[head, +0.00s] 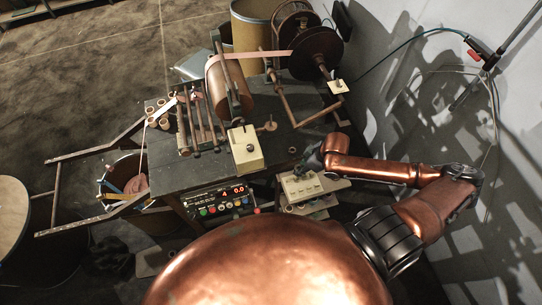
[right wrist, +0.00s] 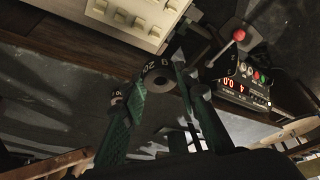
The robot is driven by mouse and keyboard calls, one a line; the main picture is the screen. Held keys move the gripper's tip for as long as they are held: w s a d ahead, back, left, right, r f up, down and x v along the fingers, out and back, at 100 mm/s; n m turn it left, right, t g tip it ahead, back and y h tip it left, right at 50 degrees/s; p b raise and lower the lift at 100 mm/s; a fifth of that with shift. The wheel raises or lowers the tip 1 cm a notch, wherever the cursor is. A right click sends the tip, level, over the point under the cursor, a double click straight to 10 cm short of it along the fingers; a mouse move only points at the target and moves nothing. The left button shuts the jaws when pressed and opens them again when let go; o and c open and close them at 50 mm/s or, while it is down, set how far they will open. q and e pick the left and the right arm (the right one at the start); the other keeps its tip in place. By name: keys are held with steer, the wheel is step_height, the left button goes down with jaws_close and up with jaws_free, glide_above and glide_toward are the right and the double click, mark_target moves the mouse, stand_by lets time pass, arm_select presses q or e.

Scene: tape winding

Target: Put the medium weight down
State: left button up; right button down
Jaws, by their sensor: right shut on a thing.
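My right gripper (head: 313,160) is beside the right edge of the dark machine table (head: 205,170), above a cream panel with several knobs. In the right wrist view, my right gripper (right wrist: 158,85) is shut on a dark round weight (right wrist: 157,76) with pale marks that seem to include "20". The weight sits between the two green fingers, and part of its rim is hidden by them. Whether this is the medium weight I cannot tell from size alone. In the head view the weight cannot be made out. My left gripper is not in view.
The cream panel (head: 302,186) also shows in the right wrist view (right wrist: 135,18). A control box with a red display (head: 222,200) is at the table's front. A cream box (head: 245,150) and a tape roller (head: 229,88) are on the table. A wall (head: 420,100) stands right.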

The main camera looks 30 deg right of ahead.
glide_above(268, 160)
steer(key=shift+p, duration=0.35)
steer(key=shift+f, duration=1.75)
steer(key=shift+f, duration=0.1)
steer(key=c, duration=1.5)
jaws_free()
steer(key=v, duration=1.2)
steer(key=shift+p, duration=0.4)
